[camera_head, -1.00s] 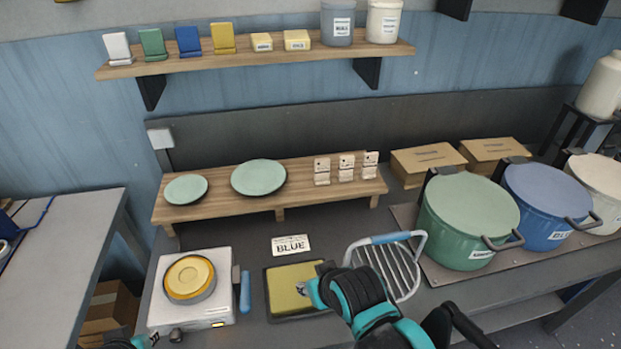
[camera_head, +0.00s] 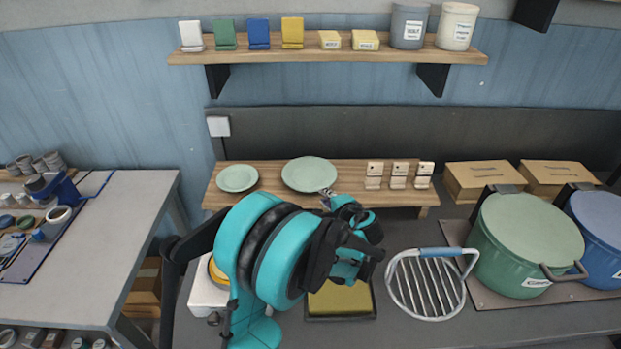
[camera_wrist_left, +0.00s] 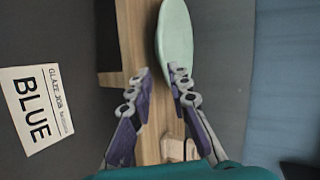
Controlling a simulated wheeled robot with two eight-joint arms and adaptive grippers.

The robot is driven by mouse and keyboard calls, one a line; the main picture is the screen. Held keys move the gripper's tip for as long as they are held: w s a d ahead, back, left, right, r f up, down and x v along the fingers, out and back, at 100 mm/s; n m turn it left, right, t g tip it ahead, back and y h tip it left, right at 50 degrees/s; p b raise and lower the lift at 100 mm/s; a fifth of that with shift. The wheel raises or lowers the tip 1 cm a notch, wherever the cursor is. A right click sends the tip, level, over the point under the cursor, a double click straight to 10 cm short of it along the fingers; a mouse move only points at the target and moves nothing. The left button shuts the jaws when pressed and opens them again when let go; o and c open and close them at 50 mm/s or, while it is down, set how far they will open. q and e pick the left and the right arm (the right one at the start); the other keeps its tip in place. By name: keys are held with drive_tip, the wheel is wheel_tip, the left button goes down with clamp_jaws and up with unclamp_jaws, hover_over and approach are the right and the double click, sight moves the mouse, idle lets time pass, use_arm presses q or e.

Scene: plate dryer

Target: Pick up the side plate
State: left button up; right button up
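Two pale green plates rest on a low wooden riser (camera_head: 380,208) at the back of the bench. The smaller, side-plate-sized one (camera_head: 237,178) is at left, and the larger one (camera_head: 309,173) is right of it. My left gripper (camera_head: 328,194) is at the near right edge of the larger plate. In the left wrist view the gripper (camera_wrist_left: 160,76) is open and empty, its fingers spread over the riser. One green plate (camera_wrist_left: 175,35), apparently the larger, lies ahead, its edge by one fingertip; I cannot tell whether they touch. My right gripper is out of view.
Several small wooden stands (camera_head: 398,175) are on the riser's right. A BLUE card (camera_wrist_left: 36,108) is on the left in the wrist view. A yellow pad (camera_head: 340,300), a wire rack (camera_head: 430,283) and a green pot (camera_head: 530,245) are on the bench.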

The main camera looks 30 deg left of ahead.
use_arm(q)
drive_tip(key=b+x, duration=0.2)
drive_tip(key=x, duration=0.5)
drive_tip(key=shift+w, duration=0.3)
drive_tip(key=shift+r, duration=0.1)
drive_tip(key=shift+d, duration=0.1)
clamp_jaws()
